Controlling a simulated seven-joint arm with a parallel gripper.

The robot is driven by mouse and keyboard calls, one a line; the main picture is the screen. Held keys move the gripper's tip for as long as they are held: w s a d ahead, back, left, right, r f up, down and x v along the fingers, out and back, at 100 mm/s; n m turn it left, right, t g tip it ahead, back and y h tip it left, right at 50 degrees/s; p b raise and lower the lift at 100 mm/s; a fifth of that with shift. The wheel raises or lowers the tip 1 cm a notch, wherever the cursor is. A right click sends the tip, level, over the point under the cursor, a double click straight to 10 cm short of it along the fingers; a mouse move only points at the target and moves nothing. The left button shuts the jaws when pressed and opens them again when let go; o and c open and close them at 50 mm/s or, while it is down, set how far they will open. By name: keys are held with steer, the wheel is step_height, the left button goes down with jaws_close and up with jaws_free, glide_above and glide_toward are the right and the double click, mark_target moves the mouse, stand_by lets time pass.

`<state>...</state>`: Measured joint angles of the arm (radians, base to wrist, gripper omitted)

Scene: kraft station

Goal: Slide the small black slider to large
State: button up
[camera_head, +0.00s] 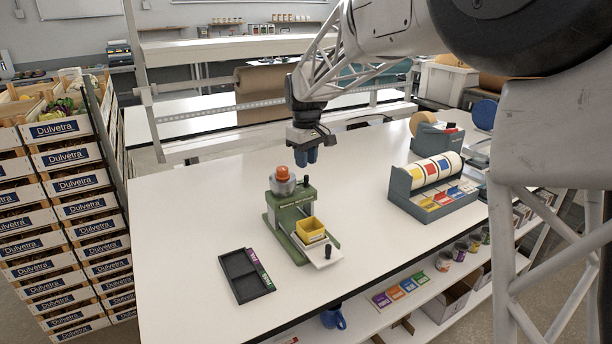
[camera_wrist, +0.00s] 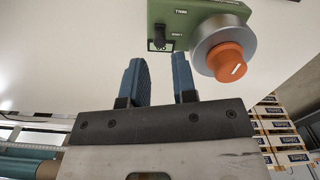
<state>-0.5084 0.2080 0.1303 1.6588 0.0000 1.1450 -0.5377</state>
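A green machine (camera_head: 289,212) stands on the white table, with an orange knob (camera_head: 281,173) on a grey collar on top. A small black slider (camera_wrist: 159,40) sits on its green top panel (camera_wrist: 178,14) beside small white labels that I cannot read surely; a black peg there also shows in the head view (camera_head: 306,180). Another black knob (camera_head: 327,251) stands on the machine's pale front plate. My gripper (camera_head: 306,157) hangs above and behind the machine, pointing down. In the wrist view its blue fingers (camera_wrist: 161,78) are apart and empty, short of the slider.
A yellow bin (camera_head: 311,230) sits in the machine's front. A black two-compartment tray (camera_head: 246,275) lies to the left. A grey dispenser with coloured rolls (camera_head: 433,187) stands to the right. The orange knob (camera_wrist: 228,62) is close right of the fingers in the wrist view.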

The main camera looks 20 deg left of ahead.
mark_target(306, 181)
steer(key=shift+f, duration=2.6)
jaws_close()
